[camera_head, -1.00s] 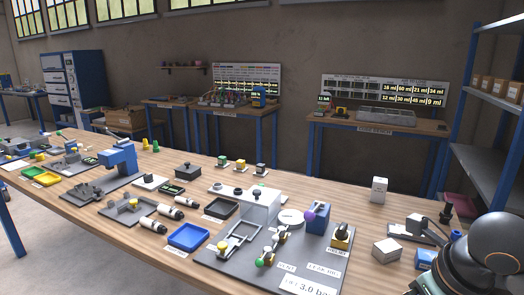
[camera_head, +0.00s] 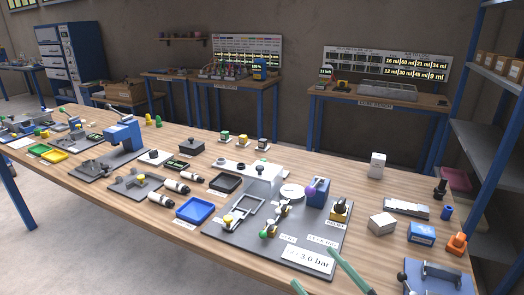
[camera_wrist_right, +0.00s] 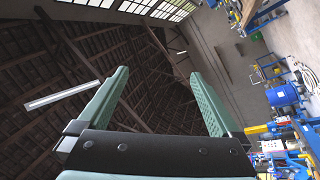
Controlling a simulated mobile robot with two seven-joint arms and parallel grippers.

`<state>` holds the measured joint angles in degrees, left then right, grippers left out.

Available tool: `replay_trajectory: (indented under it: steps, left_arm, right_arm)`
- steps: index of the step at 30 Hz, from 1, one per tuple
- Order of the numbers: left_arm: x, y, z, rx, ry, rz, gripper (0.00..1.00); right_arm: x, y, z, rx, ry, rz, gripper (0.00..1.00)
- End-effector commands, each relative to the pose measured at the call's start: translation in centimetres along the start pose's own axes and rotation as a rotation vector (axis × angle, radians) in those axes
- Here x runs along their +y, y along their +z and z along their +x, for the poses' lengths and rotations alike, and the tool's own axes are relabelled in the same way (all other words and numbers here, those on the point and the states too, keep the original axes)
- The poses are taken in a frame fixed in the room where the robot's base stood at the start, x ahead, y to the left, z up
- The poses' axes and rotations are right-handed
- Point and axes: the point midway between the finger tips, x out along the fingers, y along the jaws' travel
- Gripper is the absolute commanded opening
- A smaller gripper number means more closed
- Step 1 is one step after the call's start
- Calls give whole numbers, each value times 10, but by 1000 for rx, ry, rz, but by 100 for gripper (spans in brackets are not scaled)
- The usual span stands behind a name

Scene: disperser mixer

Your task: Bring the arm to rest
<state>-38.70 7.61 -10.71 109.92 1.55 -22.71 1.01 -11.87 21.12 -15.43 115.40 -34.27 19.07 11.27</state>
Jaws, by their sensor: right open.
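My right gripper (camera_head: 313,267) shows at the bottom of the head view as two green fingers, spread apart with nothing between them. They appear over the front edge of the grey board marked 3.0 bar (camera_head: 225,240); I cannot tell their height above it. In the right wrist view the same gripper (camera_wrist_right: 159,73) is open and empty, its fingers pointing toward the dark roof beams. The rest of the right arm is out of the head view. My left gripper is not in view.
A shelf rack (camera_head: 490,150) stands at the right.

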Motion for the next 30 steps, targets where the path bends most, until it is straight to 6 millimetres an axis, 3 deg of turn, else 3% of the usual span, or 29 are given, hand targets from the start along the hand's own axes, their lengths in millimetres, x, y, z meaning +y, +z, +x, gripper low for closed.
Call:
replay_trajectory:
  steps: [1, 3, 6, 9, 12, 15, 30]
  left_arm:
    - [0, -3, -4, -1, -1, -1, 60]
    - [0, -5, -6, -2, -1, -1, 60]
    - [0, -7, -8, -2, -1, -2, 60]
    - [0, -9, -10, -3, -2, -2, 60]
    - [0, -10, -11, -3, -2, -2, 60]
    - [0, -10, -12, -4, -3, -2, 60]
    - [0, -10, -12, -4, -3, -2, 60]
  right_arm:
    - [-11, 33, -21, -170, 43, 125, 100]
    - [-32, 72, -52, -374, 79, 264, 100]
    - [-71, 111, -105, -637, 98, 439, 100]
    - [-113, 131, -156, -854, 92, 589, 100]
    - [-147, 137, -197, -1013, 76, 702, 100]
    - [-171, 136, -224, -1115, 59, 777, 100]
    - [-176, 135, -229, -1134, 55, 791, 100]
